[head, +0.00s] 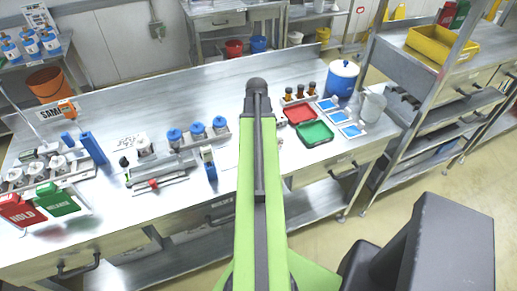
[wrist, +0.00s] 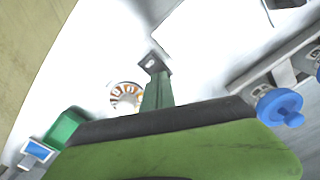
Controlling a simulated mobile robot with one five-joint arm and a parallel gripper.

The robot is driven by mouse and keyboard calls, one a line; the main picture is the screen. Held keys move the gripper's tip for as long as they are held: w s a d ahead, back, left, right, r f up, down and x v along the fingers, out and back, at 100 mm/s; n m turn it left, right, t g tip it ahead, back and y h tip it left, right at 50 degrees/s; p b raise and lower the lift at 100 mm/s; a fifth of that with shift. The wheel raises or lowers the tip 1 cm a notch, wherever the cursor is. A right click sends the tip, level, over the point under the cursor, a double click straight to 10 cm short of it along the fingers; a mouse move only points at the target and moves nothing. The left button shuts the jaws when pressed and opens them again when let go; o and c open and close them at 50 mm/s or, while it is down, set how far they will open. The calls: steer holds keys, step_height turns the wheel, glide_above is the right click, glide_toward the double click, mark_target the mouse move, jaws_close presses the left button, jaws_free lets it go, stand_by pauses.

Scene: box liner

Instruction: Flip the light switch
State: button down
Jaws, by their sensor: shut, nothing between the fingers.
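I cannot make out a light switch for certain in either view. In the wrist view, my gripper (wrist: 154,72) shows as a narrow green part with a small dark, square end holding a pale spot. It is shut and empty, over the white bench top. Whether its end touches anything is not clear. In the head view my green arm reaches up the middle of the picture over the bench, and the gripper itself cannot be told apart there.
A shelf rack with a yellow bin (head: 440,46) stands at right. A round orange-and-white item (wrist: 125,96) lies beside my gripper.

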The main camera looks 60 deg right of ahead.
steer(key=shift+f+b, duration=0.5)
steer(key=shift+f, duration=0.05)
steer(key=shift+r, duration=0.1)
step_height(320, 180, up, 7)
steer(key=p, duration=0.7)
stand_by(0.3)
